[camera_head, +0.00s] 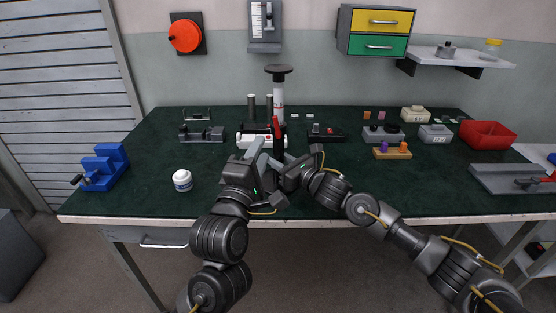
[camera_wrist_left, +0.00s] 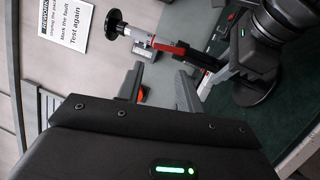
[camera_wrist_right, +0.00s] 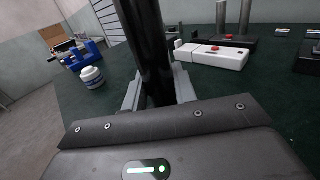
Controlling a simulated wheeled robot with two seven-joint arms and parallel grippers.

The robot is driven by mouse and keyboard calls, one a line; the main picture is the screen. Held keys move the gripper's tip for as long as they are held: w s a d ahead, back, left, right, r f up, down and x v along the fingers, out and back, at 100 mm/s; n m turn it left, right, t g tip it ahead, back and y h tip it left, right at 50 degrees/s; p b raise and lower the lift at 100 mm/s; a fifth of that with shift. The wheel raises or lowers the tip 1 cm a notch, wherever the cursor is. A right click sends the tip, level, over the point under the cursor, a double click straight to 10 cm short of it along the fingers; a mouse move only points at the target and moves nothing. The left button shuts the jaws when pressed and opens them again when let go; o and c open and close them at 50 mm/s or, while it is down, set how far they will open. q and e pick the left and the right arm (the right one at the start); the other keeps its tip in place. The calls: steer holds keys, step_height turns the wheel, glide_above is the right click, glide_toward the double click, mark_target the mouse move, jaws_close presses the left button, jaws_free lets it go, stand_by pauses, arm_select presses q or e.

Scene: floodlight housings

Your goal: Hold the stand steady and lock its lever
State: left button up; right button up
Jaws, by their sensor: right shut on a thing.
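The stand has a black column, a white upper tube (camera_head: 278,95) and a dark disc top. In the left wrist view it lies sideways, with its disc (camera_wrist_left: 117,22) and round black base (camera_wrist_left: 255,92). Its red lever (camera_head: 276,128) sits where the tube meets the column and also shows in the left wrist view (camera_wrist_left: 168,46). My right gripper (camera_wrist_right: 157,90) is shut on the black column (camera_wrist_right: 148,40) below the lever. My left gripper (camera_wrist_left: 158,80) is open and empty, its fingers pointing at the lever with a gap between.
A white block with a red button (camera_wrist_right: 212,54) stands close behind the stand. A white jar (camera_head: 182,180) and a blue vise (camera_head: 103,167) are to the left. An orange-and-purple-topped holder (camera_head: 392,151) stands right. The bench (camera_head: 150,205) is clear at front left.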

arm_select(q)
steer(key=shift+r, duration=0.1)
steer(key=shift+c, duration=1)
steer(key=shift+m+h, duration=0.4)
steer(key=shift+m, duration=0.1)
steer(key=d+r, duration=0.1)
steer(key=r, duration=0.2)
steer(key=d+r, duration=0.1)
steer(key=shift+s+d+r, duration=0.2)
steer(key=shift+s+d, duration=0.05)
steer(key=shift+d, duration=0.05)
jaws_close()
steer(key=d+m, duration=0.1)
steer(key=m, duration=1)
steer(key=d+f+m+g, duration=0.1)
steer(key=m, duration=2.2)
steer(key=shift+s+d+f+m+g+y, duration=0.1)
steer(key=shift+d+f+m+g+y, duration=0.3)
